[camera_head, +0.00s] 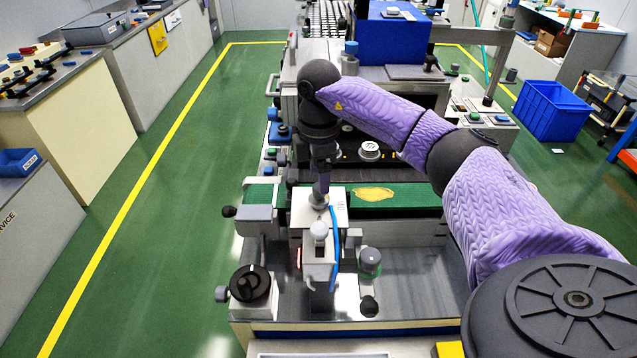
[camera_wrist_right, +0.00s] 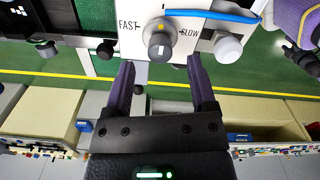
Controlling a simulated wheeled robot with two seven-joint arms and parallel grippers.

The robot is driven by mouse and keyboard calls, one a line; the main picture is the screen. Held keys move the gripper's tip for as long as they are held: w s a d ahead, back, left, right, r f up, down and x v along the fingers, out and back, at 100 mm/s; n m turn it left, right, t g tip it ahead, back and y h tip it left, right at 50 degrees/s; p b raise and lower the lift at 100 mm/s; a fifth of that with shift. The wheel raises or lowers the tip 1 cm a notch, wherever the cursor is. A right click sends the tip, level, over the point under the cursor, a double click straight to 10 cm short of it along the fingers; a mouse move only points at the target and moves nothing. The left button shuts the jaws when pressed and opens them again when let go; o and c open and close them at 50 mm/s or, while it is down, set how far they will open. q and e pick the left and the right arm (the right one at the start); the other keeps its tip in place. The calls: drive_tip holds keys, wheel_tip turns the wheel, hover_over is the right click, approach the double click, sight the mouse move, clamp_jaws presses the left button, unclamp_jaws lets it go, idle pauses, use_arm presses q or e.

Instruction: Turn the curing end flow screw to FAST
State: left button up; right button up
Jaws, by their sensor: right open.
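The flow screw (camera_wrist_right: 160,42) is a dark-and-grey round knob on a white block (camera_head: 334,215), between the printed words FAST on the left and SLOW on the right in the right wrist view. A small yellow mark shows at its upper edge, about midway between the words. My right gripper (camera_wrist_right: 161,63) is open, its two purple fingers apart on either side of the knob's lower part, with visible gaps. In the head view my right gripper (camera_head: 322,188) points down at the knob (camera_head: 319,201) on the block's top. My left gripper is not in view.
A blue hose (camera_head: 334,240) runs along the block beside the knob. A grey-capped post (camera_head: 318,232) stands in front, a green-banded one (camera_head: 370,262) to the right. A green belt (camera_head: 400,196) lies behind. A black handwheel (camera_head: 250,283) is at front left.

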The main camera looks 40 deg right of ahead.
wheel_tip(320, 180, down, 4)
drive_tip(key=shift+r, duration=0.1)
clamp_jaws()
